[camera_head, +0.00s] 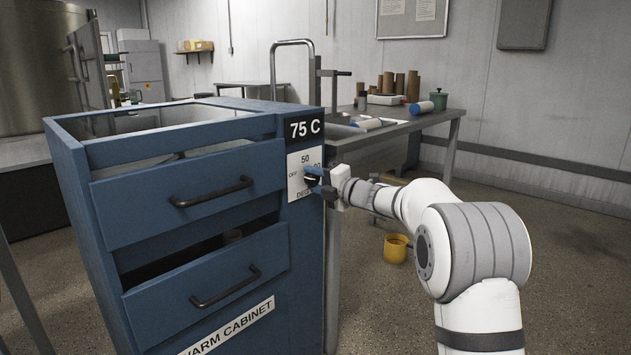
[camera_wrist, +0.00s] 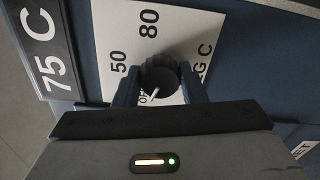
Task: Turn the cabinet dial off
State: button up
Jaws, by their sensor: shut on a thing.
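The cabinet dial is a round black knob (camera_wrist: 159,76) on a white plate (camera_wrist: 185,35) marked 50, 80 and partly covered letters. My gripper (camera_wrist: 160,88) has one blue finger on each side of the knob and is shut on it. A white mark on the knob points down-left in the wrist view, near partly hidden letters that look like OFF. In the head view my gripper (camera_head: 318,184) reaches the plate (camera_head: 304,160) from the right and covers part of the dial. A black 75 C sign (camera_head: 303,128) sits above the plate.
A metal table (camera_head: 400,130) with tubes and containers stands behind. A yellow bucket (camera_head: 396,248) is on the floor. The floor at right is clear.

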jog(key=o, duration=1)
jog(key=shift+p+v, duration=1.05)
jog(key=shift+v, duration=2.9)
jog(key=shift+f, duration=0.1)
